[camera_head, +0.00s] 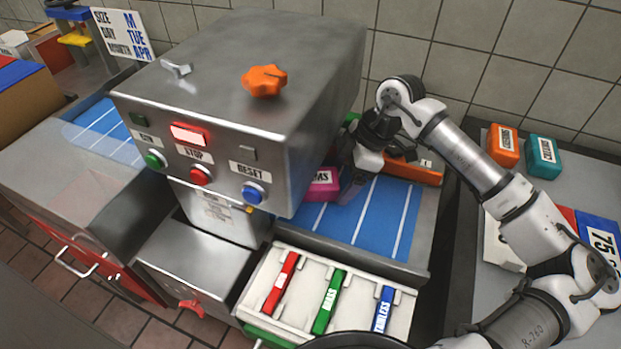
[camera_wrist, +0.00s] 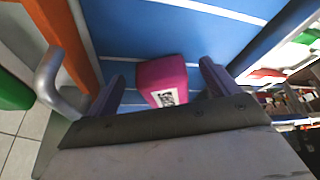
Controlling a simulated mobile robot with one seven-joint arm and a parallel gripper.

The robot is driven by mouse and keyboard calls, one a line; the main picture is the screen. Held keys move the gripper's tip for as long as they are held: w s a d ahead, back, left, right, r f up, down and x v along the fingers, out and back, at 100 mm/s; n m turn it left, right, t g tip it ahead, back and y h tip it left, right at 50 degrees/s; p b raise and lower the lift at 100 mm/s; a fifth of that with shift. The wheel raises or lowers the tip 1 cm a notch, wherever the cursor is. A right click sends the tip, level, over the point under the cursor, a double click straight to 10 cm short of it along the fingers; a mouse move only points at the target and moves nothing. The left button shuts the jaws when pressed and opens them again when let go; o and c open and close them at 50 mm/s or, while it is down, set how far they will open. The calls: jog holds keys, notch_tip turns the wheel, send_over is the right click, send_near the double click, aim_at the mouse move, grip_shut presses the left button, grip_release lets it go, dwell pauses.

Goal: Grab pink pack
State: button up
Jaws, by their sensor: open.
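The pink pack (camera_head: 321,184) lies on the blue, white-striped belt (camera_head: 372,222), just right of the steel machine. In the wrist view the pink pack (camera_wrist: 162,80) shows with a white label, between the two fingers of my gripper (camera_wrist: 163,85). The fingers stand apart on either side of it, and I cannot tell if either touches it. In the head view my gripper (camera_head: 350,182) is beside the pack at its right, partly hidden by the arm.
The steel machine (camera_head: 240,100) with buttons stands close at the left. An orange bar (camera_head: 418,173) lies along the belt's back edge. A tray (camera_head: 262,309) of red, green and blue pieces is in front. Orange (camera_head: 503,146) and teal (camera_head: 543,157) packs sit at the right.

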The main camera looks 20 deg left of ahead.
jog(key=shift+x, duration=0.9)
jog(key=shift+c, duration=0.2)
jog(key=c, duration=1)
jog(key=shift+c, duration=0.2)
